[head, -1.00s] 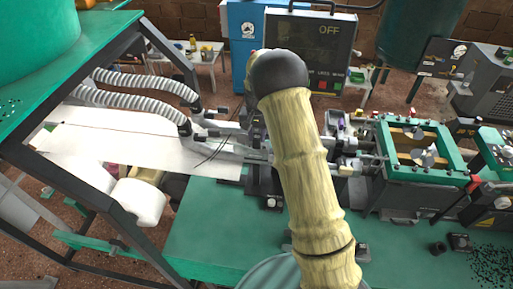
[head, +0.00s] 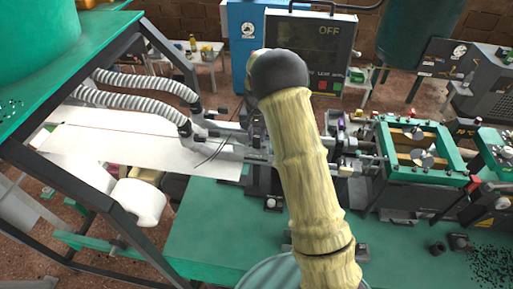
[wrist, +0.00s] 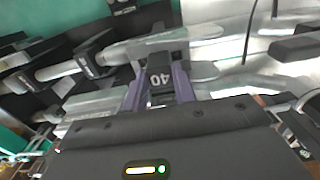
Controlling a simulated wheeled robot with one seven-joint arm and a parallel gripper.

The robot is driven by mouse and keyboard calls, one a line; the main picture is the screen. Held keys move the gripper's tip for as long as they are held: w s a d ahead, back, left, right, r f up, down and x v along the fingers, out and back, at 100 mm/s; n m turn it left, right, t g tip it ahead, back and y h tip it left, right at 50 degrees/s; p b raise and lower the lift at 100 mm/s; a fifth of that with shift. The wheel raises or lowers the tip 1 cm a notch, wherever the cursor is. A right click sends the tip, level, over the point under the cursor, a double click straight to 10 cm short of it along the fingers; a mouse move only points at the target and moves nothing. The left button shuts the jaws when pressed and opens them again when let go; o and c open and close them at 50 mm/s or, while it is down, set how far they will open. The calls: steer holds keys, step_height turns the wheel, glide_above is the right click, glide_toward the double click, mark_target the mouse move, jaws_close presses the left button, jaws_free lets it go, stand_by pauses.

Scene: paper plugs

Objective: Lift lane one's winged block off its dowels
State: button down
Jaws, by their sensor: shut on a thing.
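A dark block marked 40 (wrist: 160,77) shows in the middle of the wrist view, with pale grey wing-like parts spreading to its left and right. I take it for lane one's winged block. My gripper (wrist: 160,92) has a purple finger on each side of this block and is shut on it. The block's underside and its dowels are hidden, so I cannot tell whether it sits on them or is clear of them. In the head view my padded yellow sleeve hides the gripper and the block.
Two ribbed hoses (head: 135,97) run to fittings over white paper (head: 140,145) on the left. A green-framed unit (head: 425,150) stands on the right. A dark panel reading OFF (head: 310,45) stands behind. The green bench front (head: 215,230) is mostly bare.

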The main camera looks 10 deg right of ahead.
steer(key=shift+r+p, duration=1.5)
steer(key=shift+r, duration=0.6)
stand_by(0.6)
steer(key=shift+r+p, duration=1.1)
steer(key=shift+r, duration=0.4)
